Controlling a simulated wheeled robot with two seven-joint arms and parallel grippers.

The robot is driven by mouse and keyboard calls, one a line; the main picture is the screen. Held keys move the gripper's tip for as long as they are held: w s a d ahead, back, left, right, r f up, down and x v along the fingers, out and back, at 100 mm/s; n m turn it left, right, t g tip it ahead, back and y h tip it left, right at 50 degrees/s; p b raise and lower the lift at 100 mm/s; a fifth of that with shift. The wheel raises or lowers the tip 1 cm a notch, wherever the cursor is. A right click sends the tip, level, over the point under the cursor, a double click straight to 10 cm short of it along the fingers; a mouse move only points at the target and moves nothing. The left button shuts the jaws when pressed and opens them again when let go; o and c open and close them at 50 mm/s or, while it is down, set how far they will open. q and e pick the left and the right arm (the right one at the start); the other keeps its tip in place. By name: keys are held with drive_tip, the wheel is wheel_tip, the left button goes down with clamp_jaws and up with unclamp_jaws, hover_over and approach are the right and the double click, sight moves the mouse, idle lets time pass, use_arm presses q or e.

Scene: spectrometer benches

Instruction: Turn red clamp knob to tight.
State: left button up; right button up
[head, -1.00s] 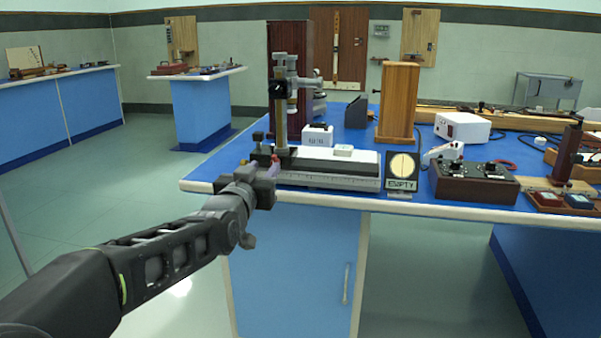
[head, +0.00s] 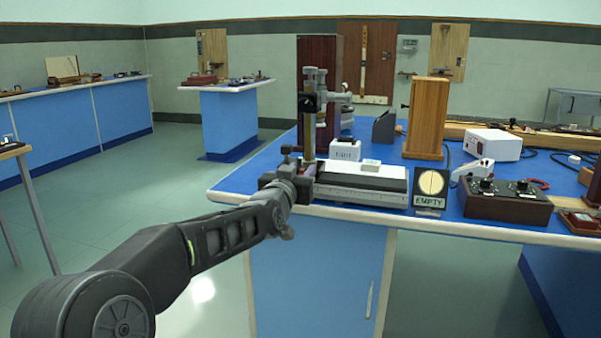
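The instrument with the upright post (head: 308,130) and a long grey-white base (head: 362,190) stands at the left front of the blue bench. My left gripper (head: 291,183) is at the left end of this base, close against the foot of the post. The red clamp knob cannot be made out clearly now; my gripper and wrist cover that spot. My gripper's fingers are too small and dark to show whether they are open or shut, or whether they touch the knob. My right gripper is not in view.
An "EMPTY" sign (head: 430,186) stands right of the base. A dark control box (head: 505,205) is further right, with a wooden block (head: 427,118) and a white box (head: 491,144) behind. The floor left of the bench (head: 170,190) is clear.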

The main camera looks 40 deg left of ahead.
use_arm(q)
drive_tip(key=shift+c, duration=0.5)
clamp_jaws()
drive_tip(key=shift+f, duration=0.15)
